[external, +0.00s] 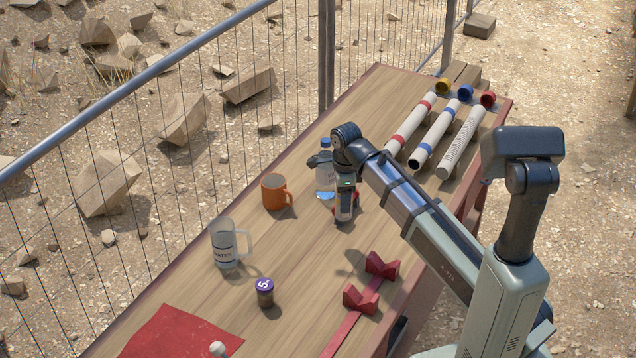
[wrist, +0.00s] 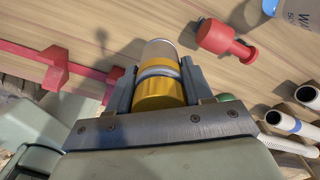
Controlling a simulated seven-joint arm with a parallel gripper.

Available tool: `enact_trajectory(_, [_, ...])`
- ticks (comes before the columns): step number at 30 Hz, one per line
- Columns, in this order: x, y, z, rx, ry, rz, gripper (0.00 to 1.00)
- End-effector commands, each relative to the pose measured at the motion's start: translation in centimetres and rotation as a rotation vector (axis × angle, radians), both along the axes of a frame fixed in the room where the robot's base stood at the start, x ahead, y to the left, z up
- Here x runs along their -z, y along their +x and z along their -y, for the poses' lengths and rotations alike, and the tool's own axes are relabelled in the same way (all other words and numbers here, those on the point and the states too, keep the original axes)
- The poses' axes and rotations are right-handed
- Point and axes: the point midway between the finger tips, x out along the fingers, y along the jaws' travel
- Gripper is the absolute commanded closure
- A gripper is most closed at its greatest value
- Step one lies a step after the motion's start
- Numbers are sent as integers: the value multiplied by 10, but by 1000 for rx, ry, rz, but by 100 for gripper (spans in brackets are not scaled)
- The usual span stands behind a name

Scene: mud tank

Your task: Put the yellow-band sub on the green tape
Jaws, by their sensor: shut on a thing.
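My gripper (wrist: 160,85) is shut on the yellow-band sub (wrist: 160,95), a short cylinder with yellow bands, a grey ring and a pale end. In the external view my gripper (external: 344,205) points down over the middle of the table; the arm and fingers hide most of the sub there. I cannot tell whether the sub touches the table. A small green patch (wrist: 228,98) shows beside the right finger in the wrist view, mostly hidden; I cannot tell whether it is the green tape. No green tape is clear in the external view.
Red V-blocks (external: 380,266), a clear mug (external: 224,245) and a purple-lidded jar (external: 265,293) are nearer the front. Banded tubes (external: 434,132) lie at the back right.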

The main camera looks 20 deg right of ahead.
Motion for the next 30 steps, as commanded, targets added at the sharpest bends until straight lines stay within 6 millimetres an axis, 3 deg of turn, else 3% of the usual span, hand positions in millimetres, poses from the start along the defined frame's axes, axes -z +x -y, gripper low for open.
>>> enact_trajectory(18, [-14, 65, 172, 288, 2, 9, 96])
enact_trajectory(26, [-21, 82, 234, 349, 2, 11, 96])
enact_trajectory(30, [-27, 95, 260, 299, 1, 10, 96])
